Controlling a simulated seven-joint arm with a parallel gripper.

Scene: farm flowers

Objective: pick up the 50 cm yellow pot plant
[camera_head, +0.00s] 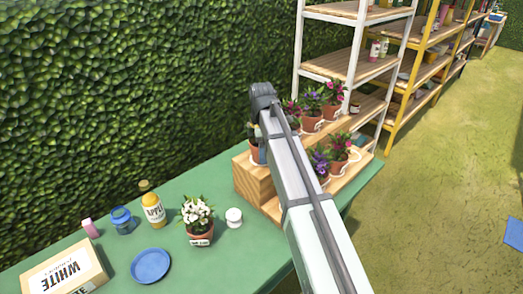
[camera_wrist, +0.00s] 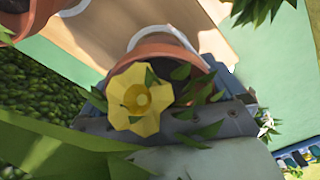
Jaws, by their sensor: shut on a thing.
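The yellow pot plant shows close up in the wrist view: a yellow flower (camera_wrist: 138,98) with green leaves over a terracotta pot (camera_wrist: 158,47). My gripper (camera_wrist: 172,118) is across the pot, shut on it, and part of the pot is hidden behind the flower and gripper. In the head view, the arm hides most of the plant; an edge of a terracotta pot (camera_head: 256,153) shows beside the gripper, at the left end of the wooden stepped stand. I cannot tell whether the pot touches the stand.
The wooden stand (camera_head: 252,178) also holds several potted flowers (camera_head: 318,97). On the green table (camera_head: 190,262) are a white-flowered pot (camera_head: 197,219), a blue plate (camera_head: 151,266), a yellow bottle (camera_head: 153,211) and a box (camera_head: 62,272). A hedge stands behind.

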